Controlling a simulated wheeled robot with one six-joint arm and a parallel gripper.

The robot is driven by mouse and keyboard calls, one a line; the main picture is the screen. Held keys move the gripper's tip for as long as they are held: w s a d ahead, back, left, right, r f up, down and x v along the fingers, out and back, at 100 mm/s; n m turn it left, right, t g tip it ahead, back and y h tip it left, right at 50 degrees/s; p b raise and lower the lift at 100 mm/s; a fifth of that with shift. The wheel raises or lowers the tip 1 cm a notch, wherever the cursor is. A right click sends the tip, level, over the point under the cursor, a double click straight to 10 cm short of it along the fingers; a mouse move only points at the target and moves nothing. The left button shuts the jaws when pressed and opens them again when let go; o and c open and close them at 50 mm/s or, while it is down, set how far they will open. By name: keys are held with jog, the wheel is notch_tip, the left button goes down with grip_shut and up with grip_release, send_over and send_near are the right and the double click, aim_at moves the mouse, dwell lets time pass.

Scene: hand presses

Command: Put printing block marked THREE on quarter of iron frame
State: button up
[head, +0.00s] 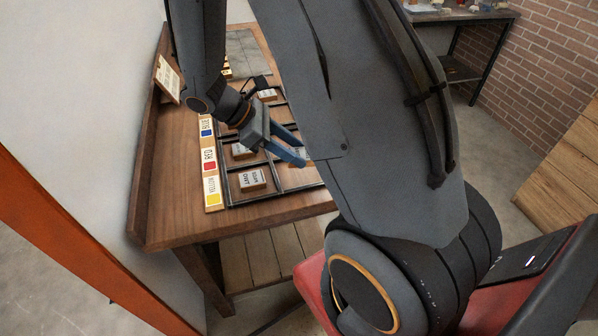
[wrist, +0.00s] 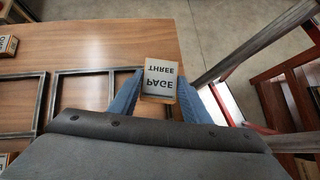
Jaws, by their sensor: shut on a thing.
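The printing block marked PAGE THREE (wrist: 160,80) is between the blue fingers of my gripper (wrist: 160,92) in the wrist view, its lettering flipped. My gripper is shut on it. In the head view my gripper (head: 290,152) is over the right part of the bench, and only a small pale bit of the block shows by the fingertips. The dark iron frame (head: 226,192) lies on the bench, divided into quarters. In the wrist view the frame (wrist: 98,72) is left of and below the block, and the block appears at the bench's edge. My arm hides part of the frame.
Lettered blocks sit in left quarters of the frame, one at the front (head: 252,179) and one behind (head: 240,152). A colour strip (head: 209,160) reads BLUE, RED, YELLOW. A card (head: 168,79) leans at the bench's left. A grey slab (head: 243,50) lies at the far end.

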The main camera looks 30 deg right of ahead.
jog(key=shift+w+d+r+n+t+h, duration=0.15)
jog(key=shift+w+d+r+n+t, duration=0.25)
jog(key=shift+w+n, duration=0.15)
jog(key=shift+w+d+r+n+t+h, duration=0.15)
jog(key=shift+w+d+r+n+t, duration=0.1)
jog(key=shift+w+d+n+t, duration=0.25)
jog(key=shift+w+f+p, duration=0.2)
jog(key=shift+f+p, duration=0.35)
jog(key=shift+f, duration=1.95)
jog(key=shift+w+f+p, duration=0.2)
jog(key=shift+f+p, duration=0.35)
jog(key=shift+f, duration=1.9)
jog(key=shift+f, duration=0.1)
jog(key=o, duration=1.1)
